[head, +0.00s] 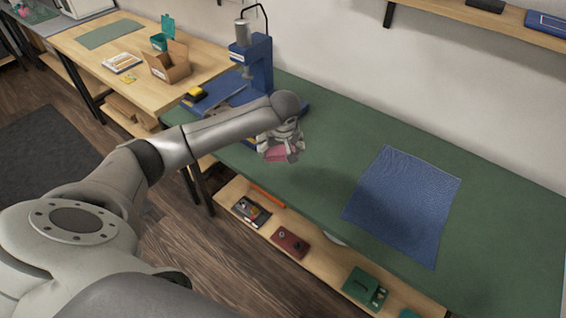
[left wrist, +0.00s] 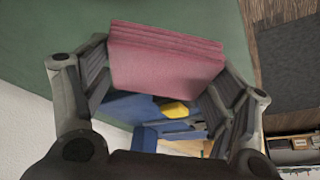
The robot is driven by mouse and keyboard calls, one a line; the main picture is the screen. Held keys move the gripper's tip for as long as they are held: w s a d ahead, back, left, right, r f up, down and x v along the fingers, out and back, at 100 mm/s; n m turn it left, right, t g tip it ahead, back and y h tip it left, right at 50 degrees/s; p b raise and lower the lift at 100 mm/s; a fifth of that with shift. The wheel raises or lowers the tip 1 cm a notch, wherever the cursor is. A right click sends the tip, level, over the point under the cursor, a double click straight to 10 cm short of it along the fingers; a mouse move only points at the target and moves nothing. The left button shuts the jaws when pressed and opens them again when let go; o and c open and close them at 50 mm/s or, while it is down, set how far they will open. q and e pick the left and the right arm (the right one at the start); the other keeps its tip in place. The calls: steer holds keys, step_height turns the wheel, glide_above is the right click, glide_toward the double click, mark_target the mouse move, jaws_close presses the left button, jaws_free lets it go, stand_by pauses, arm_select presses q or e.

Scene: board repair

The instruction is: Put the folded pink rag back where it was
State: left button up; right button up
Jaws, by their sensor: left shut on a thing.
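The folded pink rag (head: 278,154) is held in my left gripper (head: 281,148) above the green work surface (head: 330,130), left of the blue mat. In the left wrist view the rag (left wrist: 165,55) shows as a stack of pink layers between the fingers of the left gripper (left wrist: 155,85). The fingers are shut on its sides. In the head view the gripper hides part of the rag. My right gripper is not in view.
A blue mat (head: 405,205) lies on the green surface. A blue press (head: 254,65) stands behind the left arm. A yellow and black item (head: 194,95) is near it. A shelf below holds a red case (head: 290,243) and a green case (head: 365,289). Free room surrounds the mat.

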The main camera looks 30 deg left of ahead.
mark_target(283, 163)
arm_select(q)
steer(key=w+f+b, duration=0.1)
steer(key=w+a+f+b, duration=0.1)
steer(key=f, duration=0.1)
steer(key=shift+w+f+b, duration=0.25)
steer(key=shift+w+b, duration=0.1)
steer(key=shift+w+a+f+b, duration=0.15)
steer(key=shift+w+f+b, duration=0.1)
steer(key=shift+f+b, duration=0.25)
step_height(283, 163, down, 3)
steer(key=shift+w+f+b, duration=0.1)
steer(key=shift+b, duration=1)
steer(key=shift+r, duration=0.2)
steer(key=shift+f, duration=0.1)
steer(key=o, duration=1)
steer(key=shift+c, duration=0.2)
